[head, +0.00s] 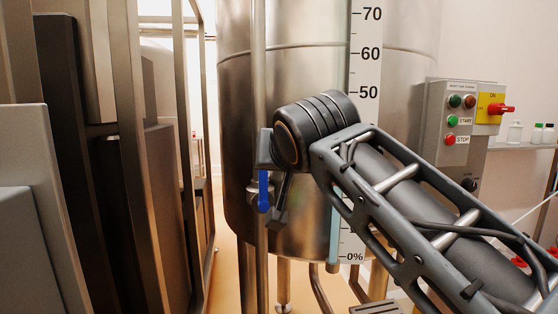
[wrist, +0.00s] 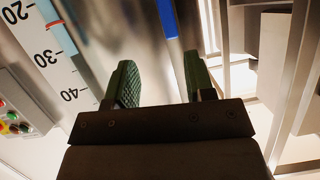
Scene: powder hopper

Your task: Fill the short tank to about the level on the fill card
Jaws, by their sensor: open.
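A steel tank (head: 400,50) stands in the middle of the head view, with a percent scale (head: 365,60) down its front. The scale reads 70, 60 and 50 above my arm and 0% at the bottom; my arm hides the middle. A pale blue strip (head: 334,240) runs beside its lower part. A blue valve handle (head: 263,190) hangs on a thin pipe left of my wrist. In the wrist view, the scale (wrist: 62,60) shows 20, 30 and 40 upside down, with a red mark (wrist: 55,22) between 20 and 30. The blue handle (wrist: 168,18) lies ahead of my open, empty gripper (wrist: 160,58). I see no fill card.
A control box (head: 455,125) with START and STOP buttons and a red switch (head: 500,109) on a yellow plate is on the right. Small bottles (head: 515,132) stand on a shelf behind it. Steel frames and dark panels (head: 70,130) crowd the left side.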

